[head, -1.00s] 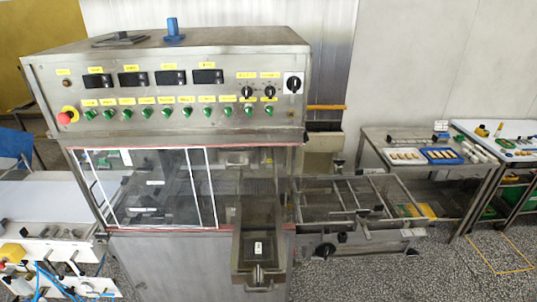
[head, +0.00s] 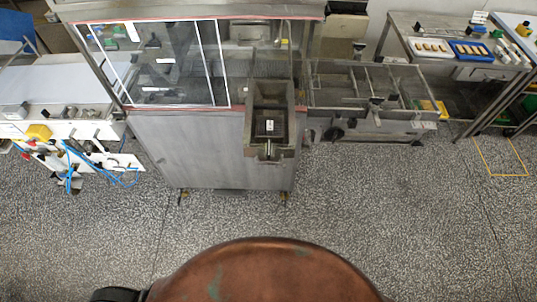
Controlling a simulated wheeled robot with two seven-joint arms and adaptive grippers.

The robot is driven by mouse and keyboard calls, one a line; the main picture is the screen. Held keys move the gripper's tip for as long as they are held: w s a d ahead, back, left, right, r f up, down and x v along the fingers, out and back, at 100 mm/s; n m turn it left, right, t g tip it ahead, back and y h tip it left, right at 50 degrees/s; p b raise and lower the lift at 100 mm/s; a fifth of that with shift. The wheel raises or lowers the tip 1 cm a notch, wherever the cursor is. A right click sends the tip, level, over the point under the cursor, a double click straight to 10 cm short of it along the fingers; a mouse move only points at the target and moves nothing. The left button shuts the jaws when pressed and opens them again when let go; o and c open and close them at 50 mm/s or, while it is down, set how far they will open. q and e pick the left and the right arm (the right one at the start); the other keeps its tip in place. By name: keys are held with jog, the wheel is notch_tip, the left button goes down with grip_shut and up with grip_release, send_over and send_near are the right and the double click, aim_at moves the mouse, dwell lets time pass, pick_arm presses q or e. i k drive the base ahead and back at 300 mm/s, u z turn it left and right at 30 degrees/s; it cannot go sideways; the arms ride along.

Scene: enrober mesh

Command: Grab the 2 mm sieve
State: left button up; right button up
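No sieve can be made out for certain in the head view. A metal trough (head: 290,127) sticks out from the front of the steel machine (head: 215,150). A dark square piece with a small white label (head: 269,126) sits in the trough; the label is too small to read. Neither of my grippers shows in the head view.
A mesh conveyor frame (head: 350,85) extends right from the machine. At the back right, a steel table (head: 405,22) holds a white tray (head: 413,45) and a blue tray (head: 456,52). A white bench (head: 60,85) stands left. The speckled floor (head: 400,215) in front is clear.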

aim_at(270, 129)
jog(key=u, duration=2.45)
jog(key=i, duration=1.75)
jog(key=z, duration=3.05)
